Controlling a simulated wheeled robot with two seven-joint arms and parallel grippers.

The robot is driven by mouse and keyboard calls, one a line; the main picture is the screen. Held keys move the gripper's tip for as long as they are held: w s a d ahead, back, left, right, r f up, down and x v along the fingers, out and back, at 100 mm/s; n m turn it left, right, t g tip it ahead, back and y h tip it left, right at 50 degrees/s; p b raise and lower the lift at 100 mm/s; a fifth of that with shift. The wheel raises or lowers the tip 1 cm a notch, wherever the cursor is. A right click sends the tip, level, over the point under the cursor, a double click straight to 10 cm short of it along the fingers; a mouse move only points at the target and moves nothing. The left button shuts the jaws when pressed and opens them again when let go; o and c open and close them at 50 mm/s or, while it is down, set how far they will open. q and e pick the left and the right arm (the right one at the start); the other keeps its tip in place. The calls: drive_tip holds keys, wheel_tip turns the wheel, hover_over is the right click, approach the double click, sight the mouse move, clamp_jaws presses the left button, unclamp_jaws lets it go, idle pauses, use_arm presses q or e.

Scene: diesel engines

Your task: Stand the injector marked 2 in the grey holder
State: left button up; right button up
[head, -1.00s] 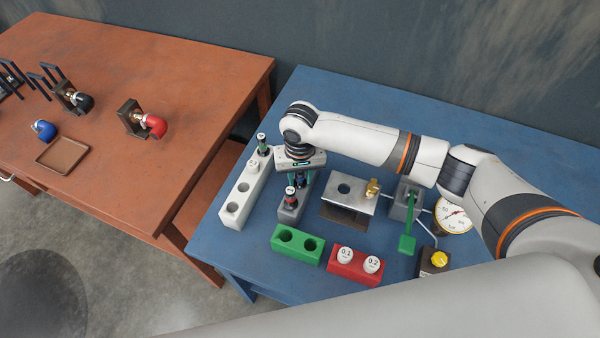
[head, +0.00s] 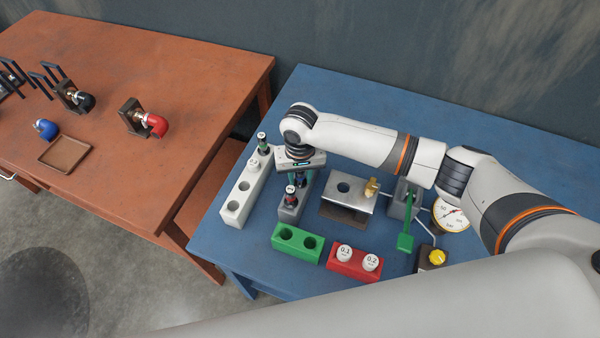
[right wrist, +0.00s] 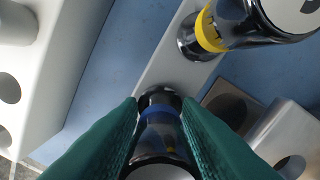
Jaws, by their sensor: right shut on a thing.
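My right gripper (head: 300,180) is over the back part of the grey holder (head: 289,215). In the right wrist view its green fingers (right wrist: 163,108) are shut on a dark injector with a blue band (right wrist: 162,122). That injector points down, its lower end at the holder's top; I cannot tell whether it is in a hole. Its number is not readable. Another dark injector (head: 290,194) stands in the front of the grey holder; it shows with a yellow band in the right wrist view (right wrist: 208,28). My left gripper is not in view.
A whitish holder (head: 232,215) with a dark injector (head: 262,143) and a white cap stands close on the left. A metal stand (head: 345,200) is on the right. Green (head: 297,244) and red (head: 352,272) blocks lie in front. A gauge (head: 453,214) is farther right.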

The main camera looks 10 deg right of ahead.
drive_tip(key=o, duration=1.5)
wheel_tip(320, 180, up, 8)
drive_tip(key=p, duration=0.9)
